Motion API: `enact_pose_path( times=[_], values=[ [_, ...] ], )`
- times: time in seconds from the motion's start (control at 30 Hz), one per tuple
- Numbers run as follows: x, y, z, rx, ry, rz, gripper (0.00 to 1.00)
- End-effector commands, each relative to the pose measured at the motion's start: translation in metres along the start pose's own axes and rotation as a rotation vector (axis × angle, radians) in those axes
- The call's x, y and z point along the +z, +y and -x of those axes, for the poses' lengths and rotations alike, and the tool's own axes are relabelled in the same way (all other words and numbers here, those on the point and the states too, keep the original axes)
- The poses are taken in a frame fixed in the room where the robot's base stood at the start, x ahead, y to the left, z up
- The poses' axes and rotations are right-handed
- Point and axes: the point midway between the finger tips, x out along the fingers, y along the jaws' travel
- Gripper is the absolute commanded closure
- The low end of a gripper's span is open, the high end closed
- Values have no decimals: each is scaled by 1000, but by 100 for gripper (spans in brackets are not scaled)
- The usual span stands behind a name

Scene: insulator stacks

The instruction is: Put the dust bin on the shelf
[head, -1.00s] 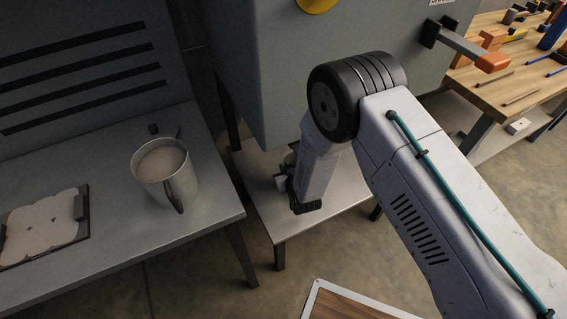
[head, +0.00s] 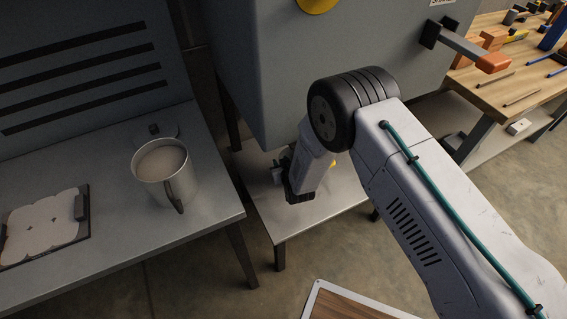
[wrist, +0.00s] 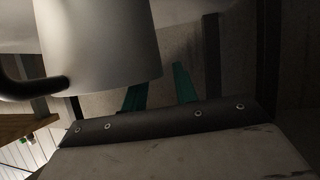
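A grey, mug-shaped container (head: 166,172) with a side handle and pale contents stands upright on the metal table at left; I cannot tell whether it is the dust bin. My gripper (wrist: 162,85) shows two green fingers apart, with nothing seen between them; the left one is partly covered. In the wrist view a large pale cylinder (wrist: 98,45) with a dark curved bar at its left fills the upper left; I cannot tell what it is. In the head view my wrist hangs over a low, light shelf-like surface (head: 285,226), and the fingers are hidden.
A large grey cabinet (head: 262,70) stands above the low surface, close to my arm. The grey table (head: 120,232) at left holds a dark-framed tray (head: 85,215). A workbench (head: 500,88) with tools stands at right. A framed brown panel (head: 345,302) shows at the bottom.

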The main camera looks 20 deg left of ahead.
Motion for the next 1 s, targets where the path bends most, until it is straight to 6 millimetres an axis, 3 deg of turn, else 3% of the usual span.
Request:
enact_pose_path(
  times=[0.33, 0.8, 1.0],
  values=[
    [-1, 0, 8, 0, -1, 0, 71],
    [-1, 0, 100, 0, -1, 0, 71],
    [-1, 0, 119, 0, -1, 0, 71]
  ],
)
